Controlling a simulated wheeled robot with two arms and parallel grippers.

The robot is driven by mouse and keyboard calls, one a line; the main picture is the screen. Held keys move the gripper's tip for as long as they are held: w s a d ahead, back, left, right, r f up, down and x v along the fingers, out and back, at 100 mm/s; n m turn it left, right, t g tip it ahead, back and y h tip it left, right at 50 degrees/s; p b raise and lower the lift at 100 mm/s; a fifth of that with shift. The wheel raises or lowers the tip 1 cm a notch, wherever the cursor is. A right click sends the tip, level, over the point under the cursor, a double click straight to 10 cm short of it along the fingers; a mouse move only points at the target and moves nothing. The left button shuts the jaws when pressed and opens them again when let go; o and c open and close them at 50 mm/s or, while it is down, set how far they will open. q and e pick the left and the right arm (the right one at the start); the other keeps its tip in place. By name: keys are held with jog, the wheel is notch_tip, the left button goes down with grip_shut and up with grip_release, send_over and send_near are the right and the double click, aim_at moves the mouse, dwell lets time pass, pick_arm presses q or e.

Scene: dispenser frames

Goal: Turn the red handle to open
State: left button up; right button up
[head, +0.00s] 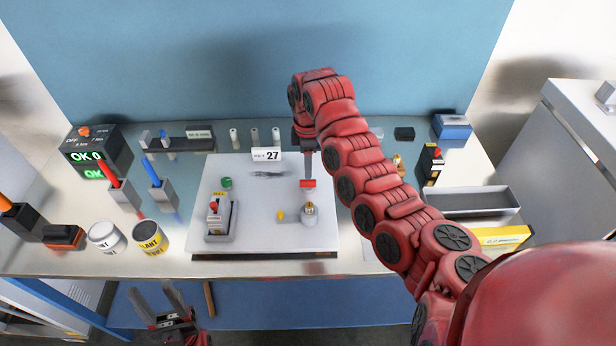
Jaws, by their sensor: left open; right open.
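A red handle piece (308,184) shows near the middle of the white board, just behind a grey valve body (309,214) with a brass top. A lever with a yellow knob (281,215) points left from the valve body. My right gripper (308,172) reaches down from above, its fingertips at the red piece. It is open; the fingers overlap in this view, and I cannot tell whether they touch the piece. My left gripper (160,300) is open and empty, low in front of the table's front edge.
The white board (250,180) also carries a grey device (219,220) with a red knob, a green cap (226,183) and a "27" label (271,155). Two cans (150,238) stand left. A grey tray (470,202) and a yellow box (502,237) lie right.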

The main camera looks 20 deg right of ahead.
aim_at(308, 181)
jog(key=shift+f+p, duration=0.7)
jog(key=shift+f, duration=2.4)
jog(key=shift+c, duration=0.3)
grip_shut()
